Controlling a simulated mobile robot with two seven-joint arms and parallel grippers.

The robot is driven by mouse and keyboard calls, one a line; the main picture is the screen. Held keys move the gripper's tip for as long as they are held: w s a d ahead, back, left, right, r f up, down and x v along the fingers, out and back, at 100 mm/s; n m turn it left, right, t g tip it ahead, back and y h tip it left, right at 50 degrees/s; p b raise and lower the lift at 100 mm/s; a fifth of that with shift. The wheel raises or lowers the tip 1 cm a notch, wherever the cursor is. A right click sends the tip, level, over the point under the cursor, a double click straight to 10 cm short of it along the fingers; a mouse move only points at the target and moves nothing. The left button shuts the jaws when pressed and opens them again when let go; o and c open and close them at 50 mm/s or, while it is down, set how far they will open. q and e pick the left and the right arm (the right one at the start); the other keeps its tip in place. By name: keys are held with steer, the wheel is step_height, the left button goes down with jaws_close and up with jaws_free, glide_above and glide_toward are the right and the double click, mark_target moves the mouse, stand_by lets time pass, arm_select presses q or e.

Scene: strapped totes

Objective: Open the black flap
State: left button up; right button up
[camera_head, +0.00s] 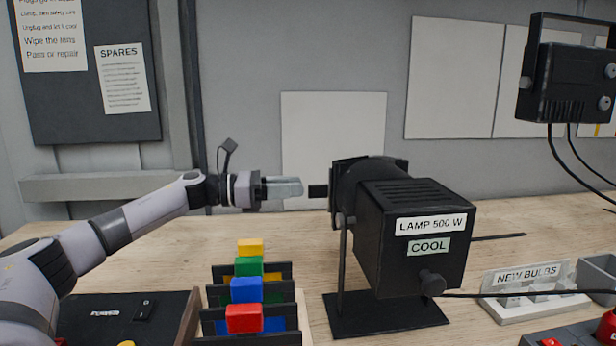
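A black lamp (415,240), labelled LAMP 500 W and COOL, stands on a flat black base on the bench. Its front faces left, with dark plates around the front edge. A small black tab (318,191) sticks out to the left there. I take it as part of the black flap (345,180), whose outline blends into the dark lamp front. My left gripper (284,187) points right at the tab's height, with a small gap visible between fingertips and tab. Its fingers show side-on and overlap, so their opening is hidden. My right gripper is not in view.
A rack (250,338) with blue, red, green and yellow pieces stands below my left gripper. A second black lamp (570,85) hangs at upper right. A NEW BULBS holder (525,300) and a cable lie right of the lamp. The bench behind the rack is clear.

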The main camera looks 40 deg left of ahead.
arm_select(q)
steer(key=shift+p+x, duration=0.9)
steer(key=shift+x, duration=1.15)
jaws_close()
